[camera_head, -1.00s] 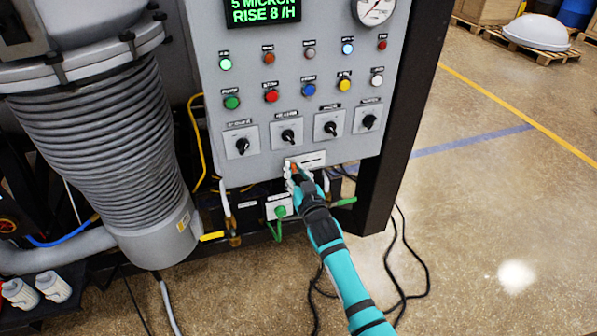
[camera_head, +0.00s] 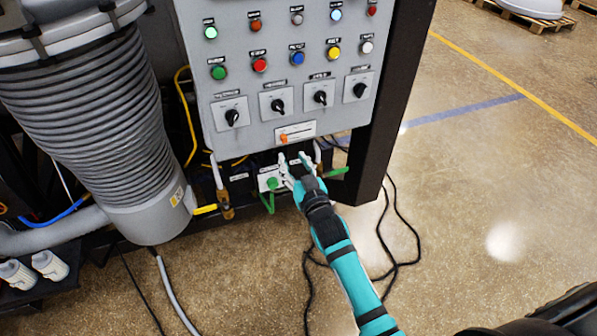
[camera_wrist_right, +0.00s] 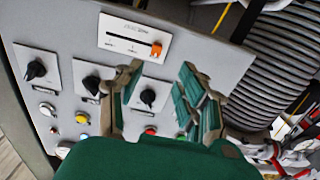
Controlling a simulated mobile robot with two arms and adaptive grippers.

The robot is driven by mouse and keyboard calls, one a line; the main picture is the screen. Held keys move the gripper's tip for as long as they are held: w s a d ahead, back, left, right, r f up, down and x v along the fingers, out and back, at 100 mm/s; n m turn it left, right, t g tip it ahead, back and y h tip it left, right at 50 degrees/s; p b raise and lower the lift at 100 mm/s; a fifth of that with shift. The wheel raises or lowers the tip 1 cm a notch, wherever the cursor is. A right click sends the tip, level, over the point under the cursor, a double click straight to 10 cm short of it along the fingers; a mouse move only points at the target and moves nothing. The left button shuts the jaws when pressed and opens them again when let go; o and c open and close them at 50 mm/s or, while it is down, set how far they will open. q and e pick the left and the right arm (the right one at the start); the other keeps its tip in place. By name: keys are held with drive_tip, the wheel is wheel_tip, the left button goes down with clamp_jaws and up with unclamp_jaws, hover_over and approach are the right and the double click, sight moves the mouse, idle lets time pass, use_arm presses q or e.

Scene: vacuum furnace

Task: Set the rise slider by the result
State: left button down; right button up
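The rise slider is a white plate (camera_head: 300,130) low on the grey control panel, with a small orange knob (camera_head: 284,138) near its left end. In the right wrist view, which is turned around, the plate (camera_wrist_right: 126,33) is at the top and the orange knob (camera_wrist_right: 156,49) is near its right end. My right gripper (camera_head: 293,159) is just below the slider in the head view. Its two fingers (camera_wrist_right: 159,77) are spread apart with nothing between them, clear of the knob. The result display is out of view. My left gripper is not in view.
Several black rotary switches (camera_head: 278,104) sit above the slider, with rows of coloured buttons (camera_head: 259,65) higher up. A ribbed grey bellows (camera_head: 95,110) stands left of the panel. Hoses and a green valve (camera_head: 271,183) lie below. Open floor (camera_head: 470,200) is to the right.

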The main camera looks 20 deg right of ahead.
drive_tip(key=s, duration=0.4)
drive_tip(key=shift+s, duration=0.1)
idle(0.3)
drive_tip(key=s+f+g, duration=0.3)
drive_tip(key=s+f, duration=0.3)
drive_tip(key=f, duration=0.6)
drive_tip(key=s+f+n+g, duration=0.1)
drive_tip(key=s+f+g, duration=0.3)
drive_tip(key=f, duration=0.8)
drive_tip(key=s+f+g, duration=0.2)
drive_tip(key=s+f, duration=0.5)
drive_tip(key=f, duration=0.5)
drive_tip(key=s+d+f+g, duration=0.2)
drive_tip(key=s+f, duration=0.3)
drive_tip(key=s, duration=0.5)
drive_tip(key=s+d+f+g, duration=0.2)
drive_tip(key=s+f, duration=0.3)
drive_tip(key=s, duration=0.6)
drive_tip(key=s+d+f+n+g, duration=0.1)
drive_tip(key=s+f+g, duration=0.3)
drive_tip(key=s, duration=0.6)
drive_tip(key=shift+s+d+f+h, duration=0.25)
drive_tip(key=shift+d+f, duration=0.2)
drive_tip(key=shift+f, duration=0.45)
drive_tip(key=shift+w, duration=0.1)
